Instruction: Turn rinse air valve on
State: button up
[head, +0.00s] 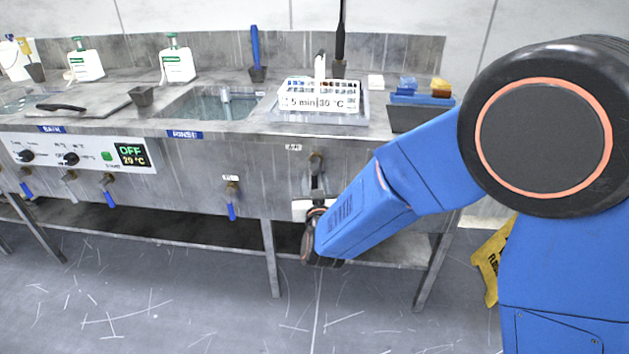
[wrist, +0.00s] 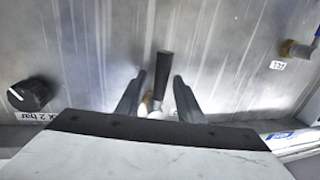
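The rinse air valve (wrist: 164,75) shows in the wrist view as a dark lever handle with a brass-coloured part at its base. In the head view, the valve's brass body (head: 316,158) is on the steel front below the small AIR label (head: 293,147), with its handle hanging down. My gripper (wrist: 160,77) is open, with one finger on each side of the handle. A gap shows between each finger and the handle. Whether either finger touches it is unclear. In the head view my wrist partly hides the fingers.
A black knob (wrist: 30,94) marked 2 bar sits beside the valve in the wrist view. Another brass valve with a blue handle (head: 231,209) hangs to the left. A white basket (head: 319,96) and rinse basin (head: 212,105) are above. A yellow floor sign (head: 491,262) stands right.

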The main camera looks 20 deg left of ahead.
grip_shut()
